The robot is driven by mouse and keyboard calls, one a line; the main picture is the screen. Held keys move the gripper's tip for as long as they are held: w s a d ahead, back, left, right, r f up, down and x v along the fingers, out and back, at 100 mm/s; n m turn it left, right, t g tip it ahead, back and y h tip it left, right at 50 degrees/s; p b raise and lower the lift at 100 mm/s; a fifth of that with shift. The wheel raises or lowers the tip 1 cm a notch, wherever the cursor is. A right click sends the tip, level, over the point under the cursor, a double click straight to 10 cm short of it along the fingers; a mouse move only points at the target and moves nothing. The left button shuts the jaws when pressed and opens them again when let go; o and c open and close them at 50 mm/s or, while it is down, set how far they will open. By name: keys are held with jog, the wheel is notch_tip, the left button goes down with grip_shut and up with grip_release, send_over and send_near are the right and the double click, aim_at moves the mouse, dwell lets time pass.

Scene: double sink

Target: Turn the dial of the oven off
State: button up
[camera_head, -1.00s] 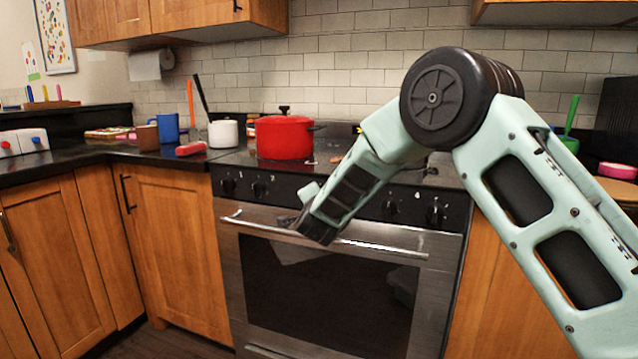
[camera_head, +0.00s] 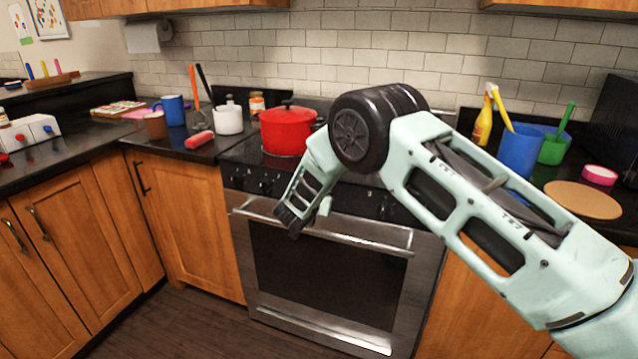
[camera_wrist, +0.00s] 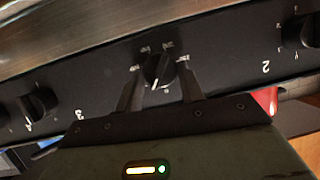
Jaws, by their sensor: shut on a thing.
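The oven (camera_head: 325,275) stands in the middle of the head view, its door shut. A black dial (camera_wrist: 158,72) with a white pointer line sits on its dark control panel, between the numbers 3 and 2 in the upside-down wrist view. Small labels surround the dial, too small to read. My gripper (camera_wrist: 160,67) has one finger on each side of this dial and is shut on it.
The oven door handle (camera_head: 350,241) runs just below the panel. Other knobs (camera_wrist: 300,32) sit to either side. A red pot (camera_head: 285,132) stands on the stove above. A blue cup (camera_head: 519,150) and a round board (camera_head: 583,199) are on the right counter.

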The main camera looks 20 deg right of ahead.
jog(key=shift+w+a+f+n+g+h+p, duration=0.15)
jog(key=shift+n+g+h+p, duration=0.45)
jog(key=shift+n, duration=0.65)
jog(key=shift+w+a+r+n+g+h+p, duration=0.15)
jog(key=shift+n+g+h, duration=0.25)
jog(key=shift+n+h, duration=0.7)
jog(key=shift+o, duration=0.2)
jog(key=shift+n, duration=0.25)
jog(key=o, duration=1)
jog(key=shift+f, duration=0.1)
jog(key=shift+c, duration=0.2)
jog(key=b+v, duration=0.2)
jog(key=v, duration=1.5)
jog(key=shift+s+r, duration=0.25)
